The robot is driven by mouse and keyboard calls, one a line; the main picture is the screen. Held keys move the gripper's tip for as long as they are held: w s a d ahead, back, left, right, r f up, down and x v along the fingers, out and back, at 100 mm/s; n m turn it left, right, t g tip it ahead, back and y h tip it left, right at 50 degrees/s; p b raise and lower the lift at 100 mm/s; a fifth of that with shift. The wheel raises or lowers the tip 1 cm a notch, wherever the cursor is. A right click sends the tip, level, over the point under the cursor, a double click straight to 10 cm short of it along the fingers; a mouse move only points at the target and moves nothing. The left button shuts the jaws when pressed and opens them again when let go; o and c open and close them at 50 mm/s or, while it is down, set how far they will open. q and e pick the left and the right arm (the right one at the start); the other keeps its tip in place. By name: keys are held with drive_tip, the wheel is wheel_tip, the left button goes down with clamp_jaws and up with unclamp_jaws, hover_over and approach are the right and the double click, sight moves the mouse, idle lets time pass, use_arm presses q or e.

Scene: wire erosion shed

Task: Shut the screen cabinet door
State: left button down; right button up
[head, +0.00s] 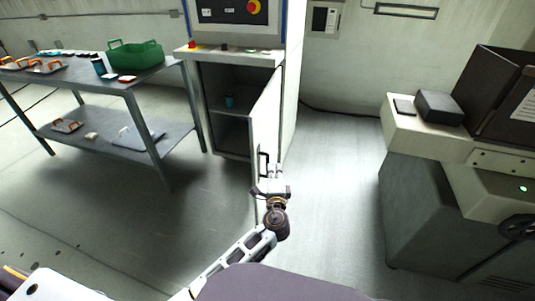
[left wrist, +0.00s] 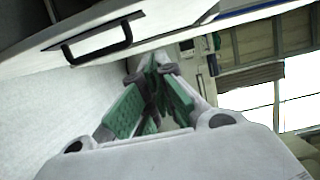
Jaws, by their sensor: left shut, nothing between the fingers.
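The screen cabinet (head: 292,75) stands at the back middle in the head view, with a control panel on top. Its door (head: 265,120) stands wide open, swung out toward me, and shows the shelf inside. The door has a dark bar handle (head: 263,163), which also shows in the left wrist view (left wrist: 100,45). My left gripper (head: 272,172) is at the door's lower part, close beside the handle. In the left wrist view its green-padded fingers (left wrist: 152,65) are together with nothing between them, and the handle is off to their left. I cannot tell whether they touch the door. My right gripper is not in view.
A small teal cup (head: 229,101) stands on the cabinet shelf. A workbench (head: 130,85) with a green basket (head: 135,54) is at the left. A machine (head: 430,130) with dark boxes stands at the right. The floor between cabinet and machine is clear.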

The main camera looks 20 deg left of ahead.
use_arm(q)
drive_tip(key=shift+w, duration=0.1)
idle(0.3)
drive_tip(key=w+a+b, duration=0.1)
drive_tip(key=w+a, duration=0.5)
drive_tip(key=w, duration=0.3)
drive_tip(key=shift+w+a, duration=0.15)
drive_tip(key=shift+a, duration=0.2)
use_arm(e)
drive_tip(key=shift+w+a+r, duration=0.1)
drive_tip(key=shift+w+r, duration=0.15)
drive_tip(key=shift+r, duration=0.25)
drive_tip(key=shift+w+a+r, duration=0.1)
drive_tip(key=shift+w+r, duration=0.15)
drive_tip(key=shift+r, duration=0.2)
use_arm(q)
drive_tip(key=shift+a, duration=0.25)
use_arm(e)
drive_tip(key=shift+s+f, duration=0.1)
